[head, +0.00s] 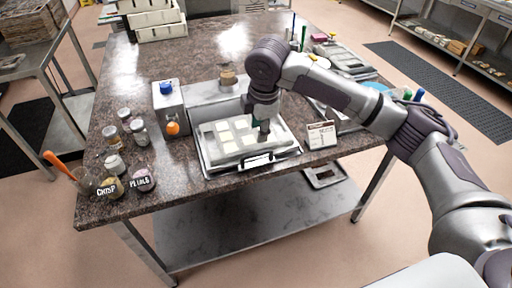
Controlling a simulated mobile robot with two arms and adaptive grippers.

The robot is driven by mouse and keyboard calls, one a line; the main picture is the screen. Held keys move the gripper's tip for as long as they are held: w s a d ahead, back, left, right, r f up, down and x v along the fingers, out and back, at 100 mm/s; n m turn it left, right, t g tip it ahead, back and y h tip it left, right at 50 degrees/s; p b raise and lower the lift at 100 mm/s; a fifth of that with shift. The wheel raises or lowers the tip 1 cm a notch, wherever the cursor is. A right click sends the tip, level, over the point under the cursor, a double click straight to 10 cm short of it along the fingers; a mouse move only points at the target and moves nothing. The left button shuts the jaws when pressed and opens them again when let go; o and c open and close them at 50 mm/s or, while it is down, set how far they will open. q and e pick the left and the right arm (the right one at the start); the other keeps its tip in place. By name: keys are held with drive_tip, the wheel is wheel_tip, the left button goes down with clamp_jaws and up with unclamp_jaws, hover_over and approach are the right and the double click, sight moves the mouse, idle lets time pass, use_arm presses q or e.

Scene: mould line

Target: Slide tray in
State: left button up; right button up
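A pale grey tray (217,149) with several cream squares lies in a shallow metal holder (207,168) on the speckled stone table. A black handle (257,160) shows at the holder's front edge. My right gripper (262,134) points down over the right part of the tray, behind the handle. Its fingers hide part of the tray. I cannot tell whether they touch the tray or how far apart they are. My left gripper is not in view.
A small grey box with a blue knob (166,87) stands left of the holder. Several jars (139,132) and a cup with an orange-handled tool (86,182) stand further left. A small label card (322,135) stands right of the holder.

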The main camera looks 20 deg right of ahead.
sight(257, 154)
drive_tip(key=f, duration=0.3)
drive_tip(key=w+f+p, duration=0.1)
drive_tip(key=f, duration=0.3)
drive_tip(key=w+f, duration=0.1)
drive_tip(key=f, duration=0.3)
drive_tip(key=shift+w+p, duration=0.15)
drive_tip(key=shift+p, duration=0.25)
drive_tip(key=shift+r, duration=0.1)
clamp_jaws()
